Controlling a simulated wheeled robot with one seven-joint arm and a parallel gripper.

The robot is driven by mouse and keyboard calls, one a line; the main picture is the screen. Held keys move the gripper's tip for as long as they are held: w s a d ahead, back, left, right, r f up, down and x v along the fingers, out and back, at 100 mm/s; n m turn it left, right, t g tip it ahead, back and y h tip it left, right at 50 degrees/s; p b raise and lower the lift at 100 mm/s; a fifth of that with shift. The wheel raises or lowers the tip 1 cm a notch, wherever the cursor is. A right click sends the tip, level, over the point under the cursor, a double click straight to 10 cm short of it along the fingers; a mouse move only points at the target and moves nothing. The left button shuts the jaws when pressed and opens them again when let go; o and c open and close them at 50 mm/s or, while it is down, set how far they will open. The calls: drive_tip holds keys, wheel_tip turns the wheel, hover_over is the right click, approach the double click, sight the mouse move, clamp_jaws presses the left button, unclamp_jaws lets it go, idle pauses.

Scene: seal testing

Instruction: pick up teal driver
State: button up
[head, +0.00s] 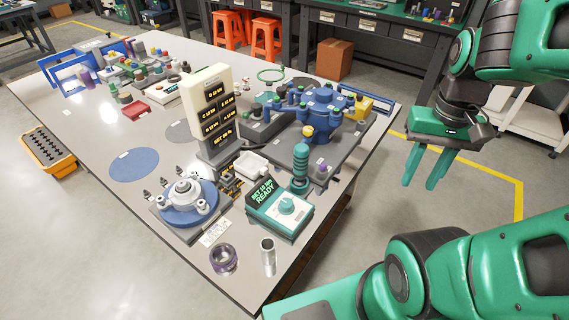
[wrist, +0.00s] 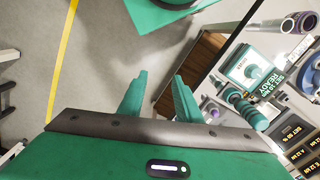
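The teal driver (head: 300,168) stands upright near the right edge of the grey table (head: 245,275), just behind a teal and white display unit (head: 280,210) that reads "SET 10 NM READY". The driver has a ribbed handle with dark bands. In the wrist view, the driver (wrist: 249,112) shows at the right, beside the display unit (wrist: 247,68). My gripper (head: 419,186) is in the air off the table's right side, to the right of the driver and apart from it. Its two teal fingers (wrist: 158,80) are spread, with nothing between them.
A blue multi-armed fixture (head: 320,112) stands behind the driver. A cream display tower (head: 210,115) stands to its left. A metal cylinder (head: 268,255) and a purple ring (head: 223,259) are near the front corner. Open floor lies beneath my gripper.

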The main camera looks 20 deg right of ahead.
drive_tip(key=shift+o, duration=0.9)
drive_tip(key=o, duration=0.4)
drive_tip(key=shift+s+r, duration=0.2)
drive_tip(key=shift+s, duration=0.1)
drive_tip(key=m, duration=1.3)
hover_over(304, 145)
drive_tip(key=shift+d+r, duration=0.1)
drive_tip(key=shift+r, duration=0.15)
drive_tip(key=shift+w+f, duration=0.1)
drive_tip(key=shift+f, duration=0.15)
wheel_tip(304, 145, down, 5)
drive_tip(key=shift+s+a+f, duration=0.1)
drive_tip(key=shift+a+f, duration=0.05)
drive_tip(key=shift+f, duration=0.75)
drive_tip(key=shift+s+a+f, duration=0.1)
drive_tip(key=shift+a+f, duration=0.1)
drive_tip(key=shift+f, duration=0.65)
drive_tip(key=shift+a+f, duration=0.15)
drive_tip(key=shift+f, duration=0.75)
